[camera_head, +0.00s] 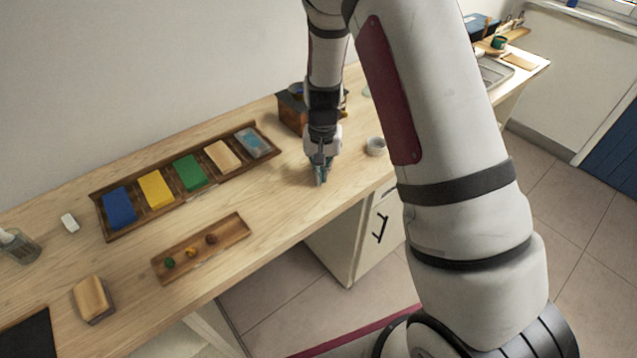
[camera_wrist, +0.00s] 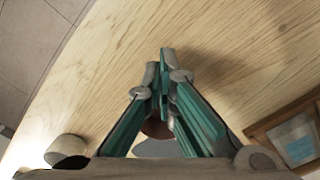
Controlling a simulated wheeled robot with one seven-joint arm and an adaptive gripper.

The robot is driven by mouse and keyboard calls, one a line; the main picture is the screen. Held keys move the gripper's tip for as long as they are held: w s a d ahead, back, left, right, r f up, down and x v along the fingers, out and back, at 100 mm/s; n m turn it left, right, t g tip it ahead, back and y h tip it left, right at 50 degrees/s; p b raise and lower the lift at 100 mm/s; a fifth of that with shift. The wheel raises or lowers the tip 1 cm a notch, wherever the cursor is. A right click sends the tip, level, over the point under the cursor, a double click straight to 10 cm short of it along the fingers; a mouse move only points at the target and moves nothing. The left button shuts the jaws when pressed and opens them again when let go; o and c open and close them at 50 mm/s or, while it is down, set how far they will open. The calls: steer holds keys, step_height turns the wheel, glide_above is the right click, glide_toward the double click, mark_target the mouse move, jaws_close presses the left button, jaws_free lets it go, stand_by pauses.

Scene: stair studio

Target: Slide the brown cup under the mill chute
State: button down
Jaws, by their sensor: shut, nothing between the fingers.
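My gripper (camera_head: 320,182) points down, low over the wooden counter, with its teal fingers shut and empty. Its fingertips also show in the wrist view (camera_wrist: 165,60). A small part of a brown rounded thing (camera_wrist: 157,128), which looks like the brown cup, shows behind the fingers in the wrist view. The rest of it is hidden, and I cannot tell whether the fingers touch it. A dark brown box (camera_head: 291,114), apparently the mill, stands behind my gripper at the back of the counter. My arm covers part of it, and the chute cannot be made out.
A small whitish cup (camera_head: 376,146) stands right of my gripper, near the counter's front edge. A wooden tray (camera_head: 133,231) with several coloured blocks lies to the left. A smaller board (camera_head: 225,236) with little items lies nearer. The counter just left of my gripper is clear.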

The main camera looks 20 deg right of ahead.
steer(key=w+d+b, duration=0.1)
steer(key=w, duration=0.2)
steer(key=w+d+b, duration=0.2)
steer(key=w, duration=0.1)
steer(key=w+d+b, duration=0.1)
steer(key=w+b, duration=0.1)
steer(key=w, duration=0.1)
steer(key=shift+w+d+f, duration=0.1)
steer(key=shift+d+f, duration=0.05)
steer(key=shift+w+d+b, duration=0.3)
steer(key=shift+w+b, duration=0.2)
steer(key=shift+r, duration=0.2)
steer(key=shift+s, duration=0.1)
